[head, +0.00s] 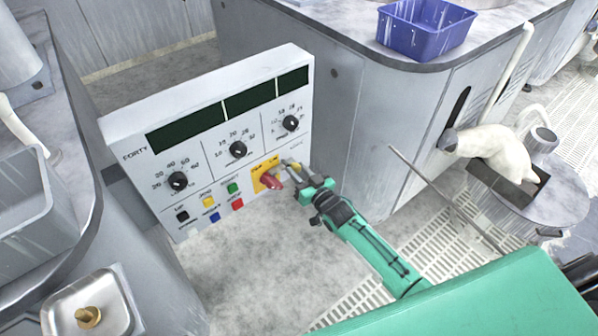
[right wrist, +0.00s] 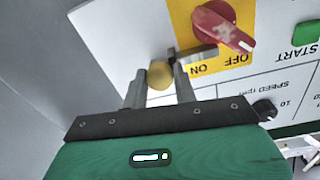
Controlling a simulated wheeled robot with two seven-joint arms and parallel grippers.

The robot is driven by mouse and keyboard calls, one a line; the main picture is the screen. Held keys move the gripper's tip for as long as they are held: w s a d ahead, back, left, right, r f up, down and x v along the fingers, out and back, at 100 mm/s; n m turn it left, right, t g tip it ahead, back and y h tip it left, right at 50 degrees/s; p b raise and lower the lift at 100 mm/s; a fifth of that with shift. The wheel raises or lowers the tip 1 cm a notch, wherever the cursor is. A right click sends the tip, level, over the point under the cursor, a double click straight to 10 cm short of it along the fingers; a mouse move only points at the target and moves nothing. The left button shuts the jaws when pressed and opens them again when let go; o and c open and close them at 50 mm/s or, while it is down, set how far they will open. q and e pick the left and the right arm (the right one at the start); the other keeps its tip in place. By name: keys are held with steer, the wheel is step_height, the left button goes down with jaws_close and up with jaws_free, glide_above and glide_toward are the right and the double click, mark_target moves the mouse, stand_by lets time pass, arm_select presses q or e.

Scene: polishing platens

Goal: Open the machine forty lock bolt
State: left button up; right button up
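The white machine panel marked FORTY (head: 140,118) stands at the middle left in the head view. A red switch handle (head: 271,181) sits on its yellow ON/OFF plate (right wrist: 190,30). The lock bolt shows in the right wrist view as a grey bar (right wrist: 196,57) by the red handle (right wrist: 228,28), with a round brass-coloured knob (right wrist: 160,75). My green right gripper (head: 297,174) is at the panel's right edge. In the wrist view its fingers (right wrist: 160,84) stand on either side of the knob; whether they press on it cannot be told. My left gripper is out of view.
The panel has several dials (head: 237,149) and coloured buttons (head: 233,188). A grey cabinet (head: 300,95) stands behind it, with a blue bin (head: 425,40) on top. A grey worktop with a metal tray (head: 65,315) is at left. A thin rod (head: 425,178) sticks out at right.

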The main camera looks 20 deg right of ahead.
jaws_close()
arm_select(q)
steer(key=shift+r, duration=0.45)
arm_select(e)
steer(key=d, duration=0.1)
steer(key=w+d, duration=0.1)
steer(key=d, duration=0.2)
steer(key=shift+w+d+r, duration=0.1)
steer(key=shift+w, duration=0.2)
steer(key=o, duration=0.6)
jaws_free()
steer(key=shift+d, duration=0.1)
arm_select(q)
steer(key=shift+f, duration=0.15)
arm_select(e)
steer(key=shift+s, duration=0.1)
